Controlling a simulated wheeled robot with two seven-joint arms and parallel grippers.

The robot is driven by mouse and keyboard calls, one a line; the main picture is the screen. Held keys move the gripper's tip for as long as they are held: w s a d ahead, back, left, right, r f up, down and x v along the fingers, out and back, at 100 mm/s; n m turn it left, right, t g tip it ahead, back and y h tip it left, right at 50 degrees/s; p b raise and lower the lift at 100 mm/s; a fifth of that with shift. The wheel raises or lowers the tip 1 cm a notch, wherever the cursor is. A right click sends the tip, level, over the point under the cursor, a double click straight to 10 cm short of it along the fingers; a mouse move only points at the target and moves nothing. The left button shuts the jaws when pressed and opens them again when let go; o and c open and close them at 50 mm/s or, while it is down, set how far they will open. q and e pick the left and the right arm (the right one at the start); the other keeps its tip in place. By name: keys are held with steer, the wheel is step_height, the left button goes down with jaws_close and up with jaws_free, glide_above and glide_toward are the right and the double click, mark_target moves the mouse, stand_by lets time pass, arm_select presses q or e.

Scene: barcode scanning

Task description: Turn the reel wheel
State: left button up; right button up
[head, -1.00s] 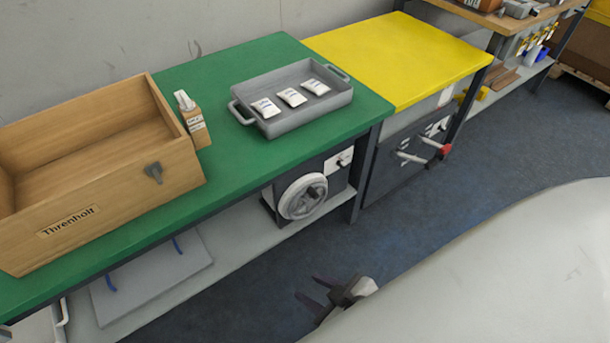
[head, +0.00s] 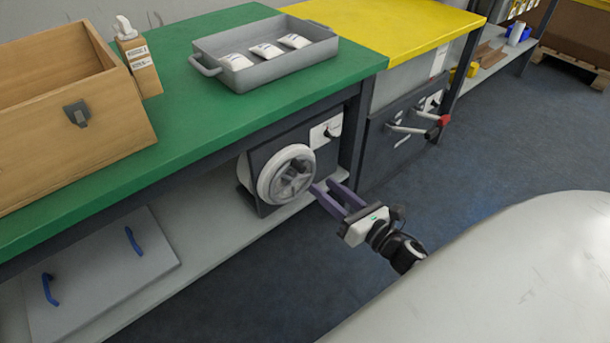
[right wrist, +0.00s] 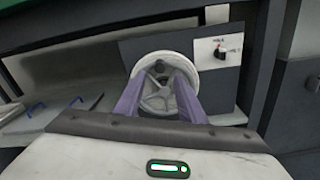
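The reel wheel (head: 287,175) is a round, pale grey spoked wheel with a small dark knob, on the front of a dark box under the green table. It also shows in the right wrist view (right wrist: 158,92), straight ahead between my fingers. My right gripper (head: 324,188) is open, its two purple fingers pointing toward the wheel from its lower right. Its fingers also show in the right wrist view (right wrist: 160,95), one on each side of the wheel's lower part. I cannot tell whether they touch it. My left gripper is not in view.
A dark box with a switch (head: 332,133) sits behind the wheel. The green table (head: 195,110) overhangs it, with a grey tray (head: 270,75) and a wooden crate (head: 60,120) on top. A table leg (head: 357,130) stands right of the wheel. A lower shelf (head: 190,225) lies below.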

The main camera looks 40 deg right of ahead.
mark_target(303, 170)
steer(key=w, duration=0.5)
steer(key=w+b, duration=0.1)
steer(key=w, duration=0.2)
steer(key=shift+w+a, duration=0.35)
jaws_close()
